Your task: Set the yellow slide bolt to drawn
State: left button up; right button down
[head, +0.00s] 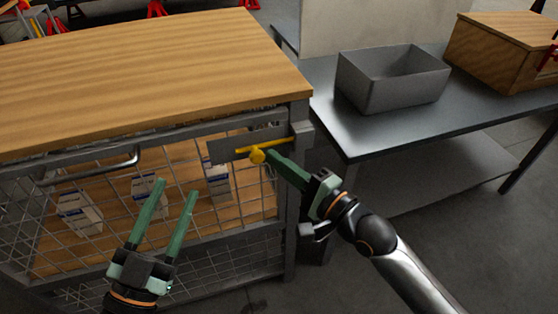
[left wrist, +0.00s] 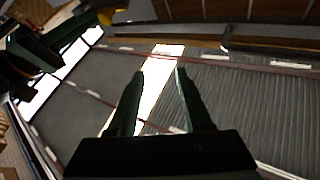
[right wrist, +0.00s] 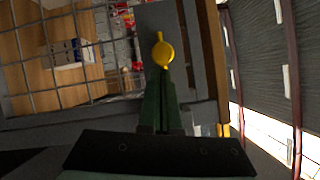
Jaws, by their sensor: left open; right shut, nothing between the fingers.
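In the right wrist view the knob (right wrist: 162,52) sits just beyond the closed fingertips (right wrist: 160,72). My left gripper (head: 178,188) is open and empty in front of the mesh door, left of the bolt.
A wooden top (head: 150,70) covers the mesh cage, with several white boxes (head: 145,186) inside. A grey door handle (head: 95,168) is at left. A metal table (head: 390,130) with a grey bin (head: 392,80) and a wooden box (head: 500,52) stands at right.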

pick_arm(q)
jog(key=shift+w, duration=0.1)
pick_arm(e)
jog(key=shift+a, duration=0.1)
jog(key=a+p, duration=0.2)
jog(key=shift+s+a+r+p, duration=0.15)
jog(key=shift+s+p, duration=0.15)
jog(key=shift+s, duration=0.05)
pick_arm(q)
jog(key=s+f+n+g+y, duration=0.1)
jog(key=f+g, duration=0.2)
jog(key=f, duration=0.5)
jog(key=s+f+n+g+y+p, duration=0.1)
jog(key=f+g, duration=0.3)
jog(key=f, duration=0.4)
jog(key=s+f+n+g+y+p, duration=0.1)
jog(key=s+f+n+g+y, duration=0.1)
jog(key=f, duration=0.7)
jog(key=shift+s+a+n+g+y, duration=0.35)
jog(key=shift+s+g+y, duration=0.15)
jog(key=shift+g, duration=0.3)
pick_arm(e)
jog(key=a, duration=0.3)
jog(key=shift+s, duration=0.4)
pick_arm(q)
jog(key=shift+w, duration=0.1)
